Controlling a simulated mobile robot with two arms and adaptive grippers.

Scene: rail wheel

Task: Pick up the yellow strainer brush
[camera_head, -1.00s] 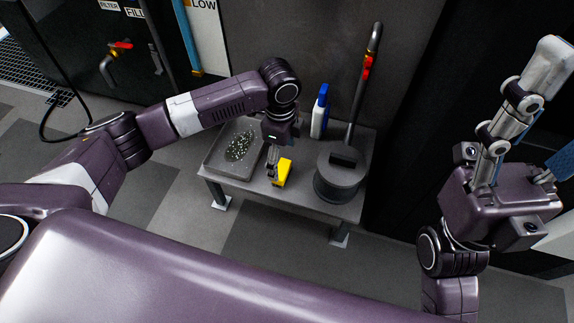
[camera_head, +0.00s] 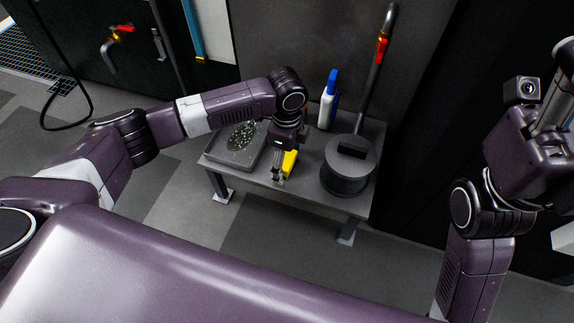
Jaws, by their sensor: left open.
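The yellow strainer brush (camera_head: 290,163) lies on the small grey table (camera_head: 308,191), between a tray and a dark round pot. Only part of the brush shows, since my left gripper (camera_head: 278,176) hangs in front of it. The gripper points down, with its fingers at the brush's left side in the picture. It is open, and I cannot tell whether the fingers touch the brush or stand around it. My right arm is at the right edge, and its gripper fingers are out of the picture.
The tray (camera_head: 222,156) with dark speckled bits is left of the brush. A white bottle with a blue top (camera_head: 328,105) stands at the back.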

